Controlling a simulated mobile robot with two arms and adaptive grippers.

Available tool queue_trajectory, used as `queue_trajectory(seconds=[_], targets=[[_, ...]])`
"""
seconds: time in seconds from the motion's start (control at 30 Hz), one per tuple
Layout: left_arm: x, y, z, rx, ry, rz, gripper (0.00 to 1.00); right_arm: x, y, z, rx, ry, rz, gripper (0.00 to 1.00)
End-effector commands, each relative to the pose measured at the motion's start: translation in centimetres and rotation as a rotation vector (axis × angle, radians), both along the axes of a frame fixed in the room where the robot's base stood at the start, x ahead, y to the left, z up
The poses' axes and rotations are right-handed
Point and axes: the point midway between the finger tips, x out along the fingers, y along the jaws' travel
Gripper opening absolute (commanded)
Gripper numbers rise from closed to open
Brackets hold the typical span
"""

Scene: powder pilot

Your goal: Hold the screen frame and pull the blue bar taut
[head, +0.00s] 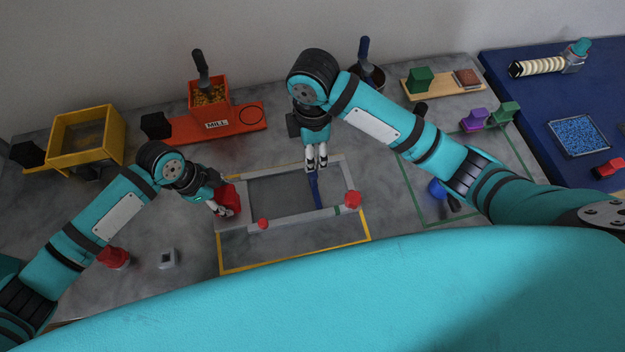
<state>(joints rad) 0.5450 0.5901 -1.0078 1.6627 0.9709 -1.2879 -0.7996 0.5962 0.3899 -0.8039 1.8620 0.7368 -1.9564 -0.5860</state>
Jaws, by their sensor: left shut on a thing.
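The screen frame (292,217) is a grey rectangle lying flat on the grey table, with a dark mesh inside and red knobs at its near corners. My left gripper (223,207) is shut on the red block (231,196) at the frame's left side. The blue bar (316,190) runs from the frame's far side toward its near side, right of the middle. My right gripper (317,162) points down at the far end of the blue bar, its fingers close together. Whether they grip the bar is not clear.
A yellow outline (295,262) lies in front of the frame. Behind stand a yellow box sieve (86,134) and an orange mill (209,98). A red knob (114,257) and small grey block (168,258) sit front left; a blue ball (437,188) lies right.

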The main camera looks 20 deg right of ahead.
Motion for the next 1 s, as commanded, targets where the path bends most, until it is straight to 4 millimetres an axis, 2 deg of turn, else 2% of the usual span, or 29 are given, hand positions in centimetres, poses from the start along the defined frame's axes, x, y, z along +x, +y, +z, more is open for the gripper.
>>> queue_trajectory(seconds=[0.07,0.33,0.7,1.0], targets=[[0.0,0.0,0.0,0.001,-0.001,0.001,0.00,0.0,0.0,0.0,0.000,0.000,0.000,0.36],[0.0,0.0,0.0,0.001,-0.001,0.001,0.00,0.2,0.8,-0.1,0.002,-0.002,-0.071,0.01],[0.0,0.0,0.0,0.001,-0.001,0.001,0.00,0.8,3.4,-0.5,0.004,-0.001,-0.360,0.00],[0.0,0.0,0.0,0.000,-0.001,0.000,0.00,1.0,4.5,-0.7,0.001,-0.001,-0.506,0.00]])
